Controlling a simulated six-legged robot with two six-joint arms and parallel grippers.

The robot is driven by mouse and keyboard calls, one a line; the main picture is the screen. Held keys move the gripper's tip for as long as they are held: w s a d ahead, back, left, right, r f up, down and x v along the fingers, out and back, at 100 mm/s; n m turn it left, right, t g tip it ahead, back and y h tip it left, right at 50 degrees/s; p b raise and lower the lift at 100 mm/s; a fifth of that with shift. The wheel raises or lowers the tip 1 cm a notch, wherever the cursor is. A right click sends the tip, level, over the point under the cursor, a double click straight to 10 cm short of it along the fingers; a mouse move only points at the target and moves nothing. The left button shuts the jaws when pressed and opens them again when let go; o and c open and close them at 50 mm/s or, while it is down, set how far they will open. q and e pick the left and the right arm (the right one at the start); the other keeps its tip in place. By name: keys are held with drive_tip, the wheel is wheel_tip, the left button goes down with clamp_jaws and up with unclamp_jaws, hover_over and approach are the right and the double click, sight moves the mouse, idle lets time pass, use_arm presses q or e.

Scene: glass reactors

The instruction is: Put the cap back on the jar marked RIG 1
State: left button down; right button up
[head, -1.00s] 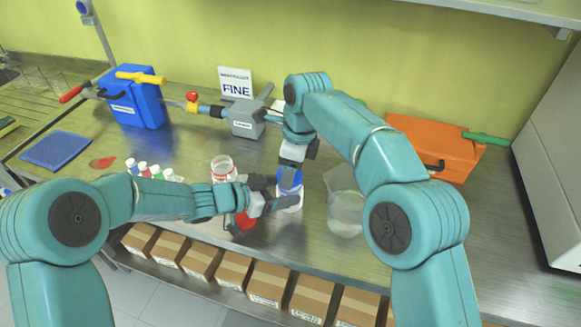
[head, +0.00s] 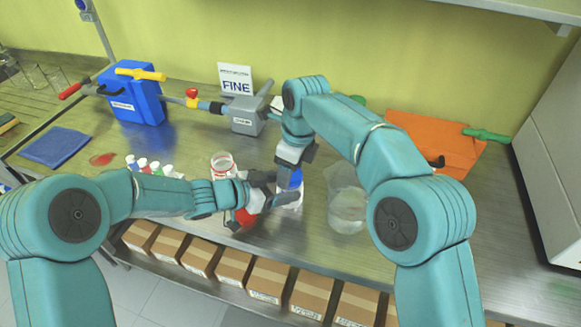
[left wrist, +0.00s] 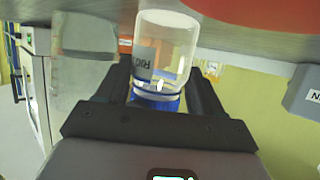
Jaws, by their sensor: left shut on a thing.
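A clear jar with a dark label shows in the left wrist view (left wrist: 165,45), upside down in that picture. The label's letters look like RIG; its number is unreadable. A blue cap (left wrist: 155,102) is at the jar's mouth; whether it is fully seated cannot be told. In the head view the blue cap (head: 295,178) sits above the jar's pale body (head: 289,199). My left gripper (head: 270,190) comes from the left, shut on the jar. My right gripper (head: 289,172) points down at the blue cap from above. Its fingers partly hide the cap, so its opening is unclear.
Left of the jar are an open jar with a red ring (head: 222,164) and a red lid (head: 241,217). A clear container (head: 347,208) stands to the right.

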drive_tip(key=m, duration=0.4)
drive_tip(key=o, duration=1)
drive_tip(key=shift+r, duration=0.1)
drive_tip(key=shift+r, duration=2.2)
drive_tip(key=shift+o, duration=0.4)
drive_tip(key=shift+o, duration=0.9)
wheel_tip(320, 180, up, 7)
drive_tip(key=shift+s+d+r, duration=0.2)
drive_tip(key=shift+s+d, duration=0.2)
drive_tip(key=shift+s, duration=0.05)
